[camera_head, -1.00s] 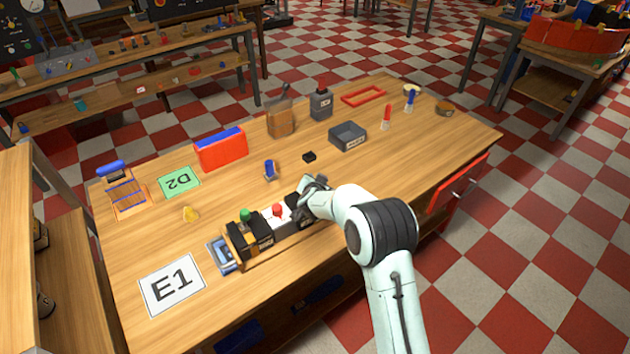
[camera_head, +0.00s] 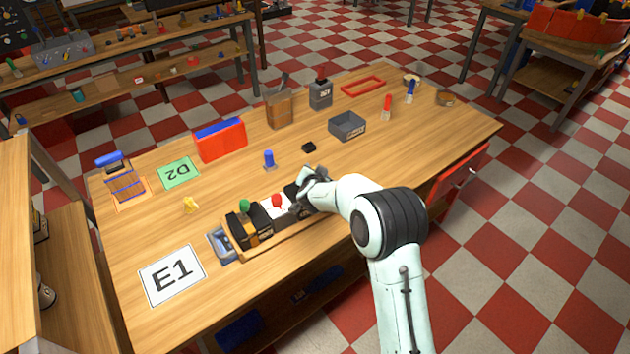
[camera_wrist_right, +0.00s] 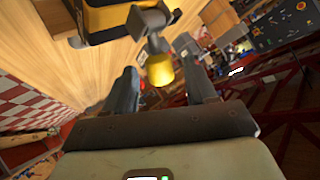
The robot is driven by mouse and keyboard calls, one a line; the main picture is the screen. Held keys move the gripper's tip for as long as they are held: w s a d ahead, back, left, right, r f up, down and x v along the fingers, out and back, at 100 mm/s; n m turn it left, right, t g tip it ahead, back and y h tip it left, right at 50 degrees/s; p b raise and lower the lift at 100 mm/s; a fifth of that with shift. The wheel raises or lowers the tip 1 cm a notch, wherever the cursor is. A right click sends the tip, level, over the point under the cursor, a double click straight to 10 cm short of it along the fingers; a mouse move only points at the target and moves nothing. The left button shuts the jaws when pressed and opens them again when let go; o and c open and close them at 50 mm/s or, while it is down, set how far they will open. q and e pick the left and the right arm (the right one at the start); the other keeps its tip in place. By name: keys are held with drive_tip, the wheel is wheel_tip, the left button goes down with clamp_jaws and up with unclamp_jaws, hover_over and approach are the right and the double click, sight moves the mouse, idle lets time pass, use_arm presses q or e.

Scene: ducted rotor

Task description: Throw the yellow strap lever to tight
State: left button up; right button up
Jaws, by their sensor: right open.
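The yellow strap lever's knob (camera_wrist_right: 160,68) shows in the right wrist view on a grey metal arm, beside a black and yellow block (camera_wrist_right: 105,18). My right gripper (camera_wrist_right: 163,82) is open, with one finger on each side of the knob. I see gaps between the knob and both fingers. In the head view my right gripper (camera_head: 306,188) is at the right end of the row of blocks on the wooden fixture (camera_head: 262,254), and it hides the lever there. My left gripper is out of view.
A green knob (camera_head: 244,205) and a red knob (camera_head: 277,201) stand on the row, left of my right gripper. A blue peg (camera_head: 268,158), a small black block (camera_head: 309,147) and a grey bin (camera_head: 347,126) are behind.

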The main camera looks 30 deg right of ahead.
drive_tip(key=v, duration=1.1)
